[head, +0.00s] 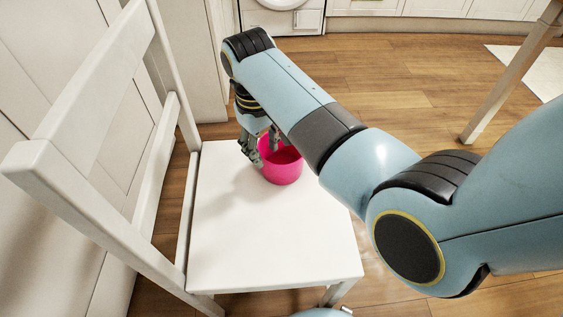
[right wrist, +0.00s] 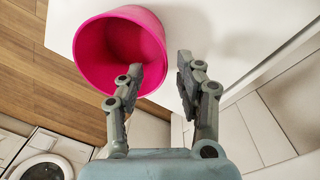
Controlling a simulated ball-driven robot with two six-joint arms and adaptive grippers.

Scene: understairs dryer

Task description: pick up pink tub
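The pink tub (head: 283,172) stands upright near the far edge of the white chair seat (head: 225,235). It also shows in the right wrist view (right wrist: 120,30), with its open mouth facing the camera. My right gripper (head: 262,158) is at the tub's left side in the head view. Its two fingers are apart. In the right wrist view, one finger overlaps the tub's mouth and the other is outside, so the tub's wall lies between the fingertips (right wrist: 160,68). A gap shows between the wall and the outer finger. My left gripper is not in view.
The chair's white backrest (head: 90,95) rises at the left, beside a white panelled wall. A wooden table leg (head: 510,75) stands at the right. A white front-loading machine (head: 283,18) is at the back. Most of the seat in front of the tub is clear.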

